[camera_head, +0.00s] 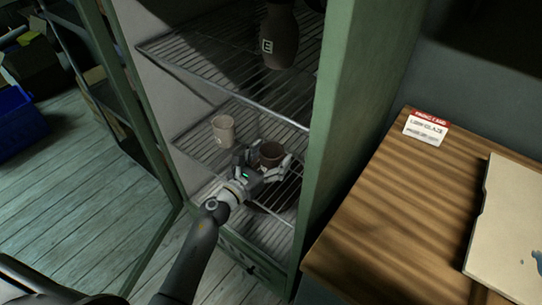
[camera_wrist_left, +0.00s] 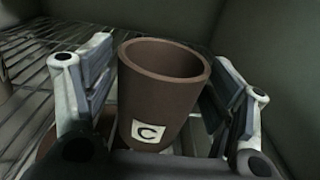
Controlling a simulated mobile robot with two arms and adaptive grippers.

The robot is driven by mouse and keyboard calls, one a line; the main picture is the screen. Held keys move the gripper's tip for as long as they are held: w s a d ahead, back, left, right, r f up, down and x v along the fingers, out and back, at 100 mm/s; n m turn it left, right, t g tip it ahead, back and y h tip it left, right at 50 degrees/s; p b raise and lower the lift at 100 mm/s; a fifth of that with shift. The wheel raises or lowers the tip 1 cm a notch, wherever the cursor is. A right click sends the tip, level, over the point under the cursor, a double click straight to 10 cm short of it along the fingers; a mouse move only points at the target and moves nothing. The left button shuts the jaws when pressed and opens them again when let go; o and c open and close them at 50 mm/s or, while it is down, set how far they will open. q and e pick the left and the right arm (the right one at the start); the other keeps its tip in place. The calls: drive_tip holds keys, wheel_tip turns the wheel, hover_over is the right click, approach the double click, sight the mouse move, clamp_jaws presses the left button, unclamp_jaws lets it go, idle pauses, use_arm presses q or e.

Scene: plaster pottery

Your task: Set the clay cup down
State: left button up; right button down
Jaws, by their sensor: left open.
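A dark brown clay cup (camera_head: 271,153) is on the middle wire shelf (camera_head: 262,124) inside the green cabinet. In the left wrist view the cup (camera_wrist_left: 160,88) looks upright and carries a pale label with the letter C. My left gripper (camera_head: 263,165) is open, with one finger on each side of the cup. Small gaps seem to show between fingers and cup, but whether either finger touches it I cannot tell. The cup's base is hidden behind the gripper. My right gripper is not in view.
A pale cup (camera_head: 223,130) stands on the same shelf, left of my gripper. A dark vase labelled E (camera_head: 281,40) stands on the upper shelf (camera_head: 205,60). The cabinet's green side wall (camera_head: 345,100) is close on the right. A wooden table (camera_head: 385,205) stands beyond it.

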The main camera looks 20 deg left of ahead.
use_arm(q)
drive_tip(key=shift+r, duration=0.15)
drive_tip(key=shift+s+a, duration=0.1)
drive_tip(key=shift+s, duration=0.15)
drive_tip(key=b+v, duration=0.1)
drive_tip(key=v, duration=0.9)
drive_tip(key=shift+s+a+b, duration=0.1)
drive_tip(key=shift+s+b, duration=0.15)
drive_tip(key=shift+b, duration=0.1)
drive_tip(key=shift+s+a, duration=0.15)
drive_tip(key=shift+s, duration=0.3)
drive_tip(key=shift+r, duration=0.1)
